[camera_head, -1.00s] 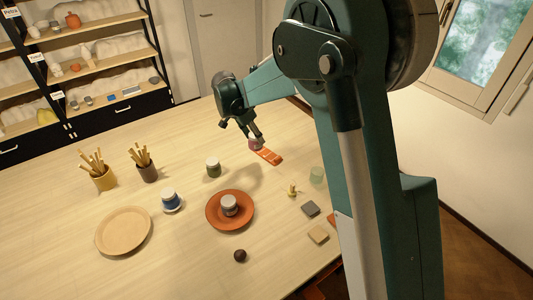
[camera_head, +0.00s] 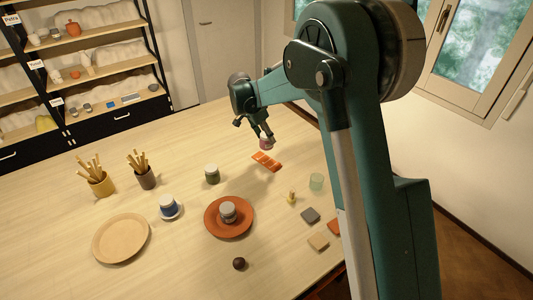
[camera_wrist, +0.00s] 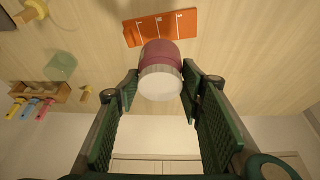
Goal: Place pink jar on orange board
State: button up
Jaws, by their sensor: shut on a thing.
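My gripper (camera_head: 263,138) is shut on the pink jar (camera_head: 265,143) and holds it above the table, at the back right. In the wrist view the jar (camera_wrist: 160,53) shows a dark pink body and a white lid (camera_wrist: 160,83), between my fingertips (camera_wrist: 159,85). The orange board (camera_head: 267,161) lies flat on the table, just below the jar in the head view. In the wrist view the board (camera_wrist: 147,27) has white dividing lines, and the jar overlaps its lower edge. The jar looks apart from the board; the exact gap is hard to tell.
A terracotta plate (camera_head: 240,231) bears a grey jar (camera_head: 228,212). A yellow stamp-like piece (camera_head: 292,197) and a pale green cup (camera_head: 316,182) stand to the right. The table between them is clear.

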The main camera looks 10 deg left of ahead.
aim_at(266, 143)
jog(key=shift+f, duration=2.4)
jog(key=shift+f, duration=1.9)
jog(key=shift+f, duration=0.2)
jog(key=o, duration=1)
jog(key=shift+r, duration=0.2)
jog(key=v, duration=1.2)
